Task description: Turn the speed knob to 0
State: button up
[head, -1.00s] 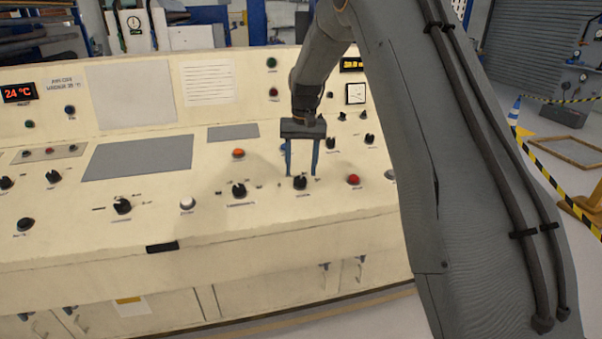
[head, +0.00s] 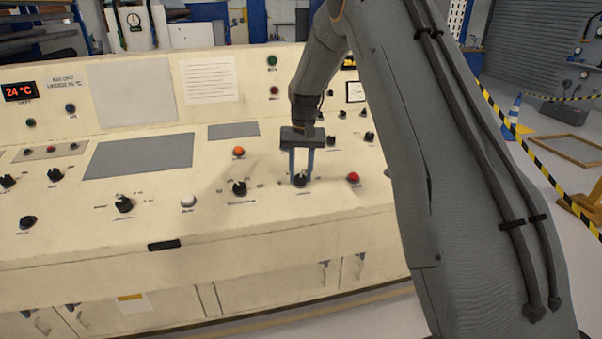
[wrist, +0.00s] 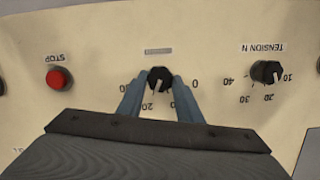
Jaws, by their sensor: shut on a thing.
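A round black knob with a white pointer line (wrist: 160,80) is on the cream console. In the wrist view its pointer faces down toward the numbers, nearest the 20 side, with a 0 at its right. The grey label above it is too blurred to read. My gripper (wrist: 160,86) points down with its two blue fingers on either side of the knob, shut on it. In the head view my gripper (head: 302,178) stands over the same knob (head: 301,182), whose sides are partly hidden by the fingers.
A red STOP button (wrist: 58,78) sits left of the knob in the wrist view, and a TENSION N knob (wrist: 266,72) sits right. In the head view, another black knob (head: 239,188) and a white button (head: 188,201) lie left on the console.

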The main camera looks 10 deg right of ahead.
jog(key=n, duration=0.2)
jog(key=n+h, duration=0.1)
jog(key=n, duration=0.1)
jog(key=shift+a+n, duration=0.2)
jog(key=shift+n, duration=0.2)
jog(key=n+h, duration=0.1)
jog(key=n, duration=0.3)
jog(key=shift+a+r, duration=0.1)
jog(key=shift+a, duration=0.05)
jog(key=n, duration=0.3)
jog(key=n+t+h+p, duration=0.1)
jog(key=n, duration=0.1)
jog(key=shift+s+a+n, duration=0.1)
jog(key=shift+s+n, duration=0.1)
jog(key=shift+n, duration=0.2)
jog(key=n+t+p, duration=0.1)
jog(key=n, duration=0.3)
jog(key=shift+n+p, duration=0.3)
jog(key=o, duration=1)
jog(key=shift+s, duration=0.1)
jog(key=shift+o, duration=0.2)
jog(key=b+v, duration=0.1)
jog(key=v, duration=0.6)
jog(key=shift+s+a+r+b, duration=0.2)
jog(key=shift+r+b, duration=0.05)
jog(key=shift+b, duration=0.05)
